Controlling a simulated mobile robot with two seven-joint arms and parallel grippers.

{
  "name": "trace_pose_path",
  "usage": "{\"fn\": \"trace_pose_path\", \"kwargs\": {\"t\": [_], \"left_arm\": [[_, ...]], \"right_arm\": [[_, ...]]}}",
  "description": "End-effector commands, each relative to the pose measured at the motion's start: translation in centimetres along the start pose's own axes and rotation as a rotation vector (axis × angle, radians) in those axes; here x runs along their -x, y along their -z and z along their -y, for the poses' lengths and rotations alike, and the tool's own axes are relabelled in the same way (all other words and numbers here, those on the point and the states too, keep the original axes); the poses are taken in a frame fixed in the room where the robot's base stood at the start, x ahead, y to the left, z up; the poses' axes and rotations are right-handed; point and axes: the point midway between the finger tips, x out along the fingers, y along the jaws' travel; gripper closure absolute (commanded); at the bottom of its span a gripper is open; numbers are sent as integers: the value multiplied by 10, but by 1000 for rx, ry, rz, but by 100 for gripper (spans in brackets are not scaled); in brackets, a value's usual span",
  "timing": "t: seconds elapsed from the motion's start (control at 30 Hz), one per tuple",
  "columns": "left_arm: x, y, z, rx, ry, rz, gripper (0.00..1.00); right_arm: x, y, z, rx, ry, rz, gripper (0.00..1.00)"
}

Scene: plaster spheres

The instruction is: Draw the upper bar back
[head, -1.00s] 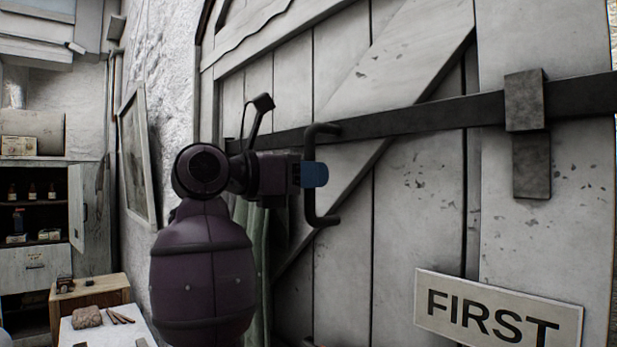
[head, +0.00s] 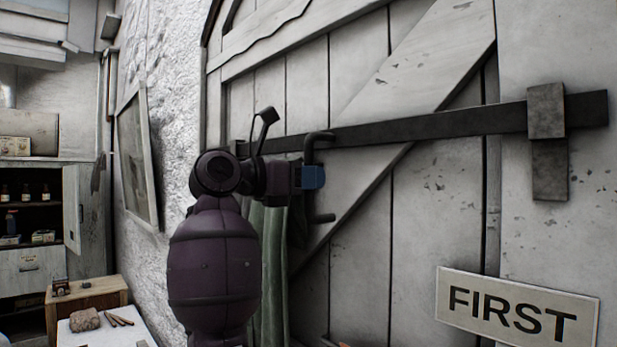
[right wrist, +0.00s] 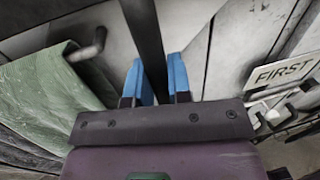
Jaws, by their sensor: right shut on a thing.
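The upper bar (head: 440,125) is a long dark bar lying across the pale plank door. Its right end now shows just past a dark bracket (head: 546,112). A dark bent handle (head: 318,139) stands out near the bar's left end. My right gripper (head: 312,177) is shut around the upright part of this handle. In the right wrist view the blue fingers (right wrist: 162,82) stand on either side of the dark handle rod (right wrist: 144,28). My right wrist hides part of the handle and of the door behind. My left gripper is in neither view.
A FIRST sign (head: 517,308) is on the door's lower right. Green cloth (head: 269,275) hangs behind my right arm. A framed picture (head: 137,155) is on the rough wall at left. A small table (head: 88,296) and a cabinet stand at far left.

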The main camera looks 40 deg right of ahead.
Motion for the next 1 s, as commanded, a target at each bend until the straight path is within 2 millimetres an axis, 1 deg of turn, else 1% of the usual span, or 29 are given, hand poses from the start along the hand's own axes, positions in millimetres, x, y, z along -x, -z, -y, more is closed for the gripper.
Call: {"fn": "trace_pose_path", "kwargs": {"t": [0.03,0.23,0.27,0.3,0.4,0.8,0.93,1.0], "left_arm": [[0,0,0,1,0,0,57],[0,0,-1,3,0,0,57],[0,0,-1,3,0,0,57],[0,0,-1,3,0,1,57],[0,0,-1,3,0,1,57],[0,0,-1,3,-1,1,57],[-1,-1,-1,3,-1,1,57],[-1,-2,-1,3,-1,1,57]], "right_arm": [[1,-3,-2,-2,-8,6,100],[2,-3,-2,-3,-9,7,100],[2,-3,-2,-3,-9,7,77],[2,-3,-2,-3,-9,6,70],[1,-3,-1,-2,-7,5,57],[1,-2,0,-1,-3,3,57],[1,-10,0,-2,-3,3,57],[1,-18,0,-4,-3,3,57]]}}
